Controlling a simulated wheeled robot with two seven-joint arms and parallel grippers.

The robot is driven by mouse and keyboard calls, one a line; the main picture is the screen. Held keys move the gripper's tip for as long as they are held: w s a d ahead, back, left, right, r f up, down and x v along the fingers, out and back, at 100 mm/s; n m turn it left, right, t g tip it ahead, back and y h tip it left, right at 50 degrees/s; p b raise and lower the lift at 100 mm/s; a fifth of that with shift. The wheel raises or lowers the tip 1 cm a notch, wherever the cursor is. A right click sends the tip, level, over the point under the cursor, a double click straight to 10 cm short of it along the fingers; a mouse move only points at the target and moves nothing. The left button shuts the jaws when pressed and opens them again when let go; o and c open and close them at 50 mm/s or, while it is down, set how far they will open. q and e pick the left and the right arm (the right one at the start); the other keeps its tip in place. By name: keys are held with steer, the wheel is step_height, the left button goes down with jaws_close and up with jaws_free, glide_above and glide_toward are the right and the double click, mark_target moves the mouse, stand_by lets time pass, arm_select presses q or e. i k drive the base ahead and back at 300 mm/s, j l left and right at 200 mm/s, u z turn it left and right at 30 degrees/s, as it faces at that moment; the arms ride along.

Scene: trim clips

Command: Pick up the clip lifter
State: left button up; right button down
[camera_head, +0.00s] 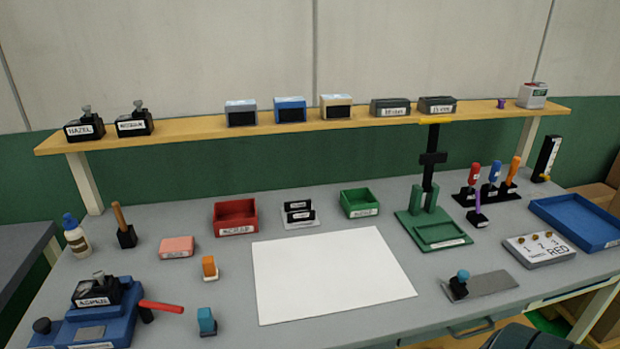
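I cannot tell for certain which thing is the clip lifter; no label in view names it. Handled tools stand upright at the right of the grey table: a red-handled one (474,174), a blue-handled one (495,173) and an orange-handled one (514,168) in a black rack. A purple-handled tool (478,206) stands in a small black holder in front of them. A wooden-handled tool (120,218) stands in a black block at the left. Neither of my grippers shows in the head view.
A white sheet (330,275) covers the middle of the table (235,320). A blue press with red lever (95,315) is front left, a green fixture (432,228) and blue tray (580,220) right. Red (235,217) and green (359,203) bins stand behind the sheet. A shelf (190,127) spans the back.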

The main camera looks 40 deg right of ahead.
mark_target(515, 161)
steer(key=z, duration=2.45)
steer(key=i+l, duration=0.15)
steer(key=l, duration=0.25)
steer(key=i+l+u, duration=0.1)
steer(key=l, duration=0.35)
steer(key=i+l, duration=0.2)
steer(key=l, duration=0.2)
steer(key=i+l+u, duration=0.1)
steer(key=l, duration=0.35)
steer(key=i+l, duration=0.15)
steer(key=l, duration=0.25)
steer(key=i+l+u, duration=0.1)
steer(key=l, duration=0.35)
steer(key=i+l, duration=0.1)
steer(key=l, duration=0.35)
steer(key=u, duration=0.05)
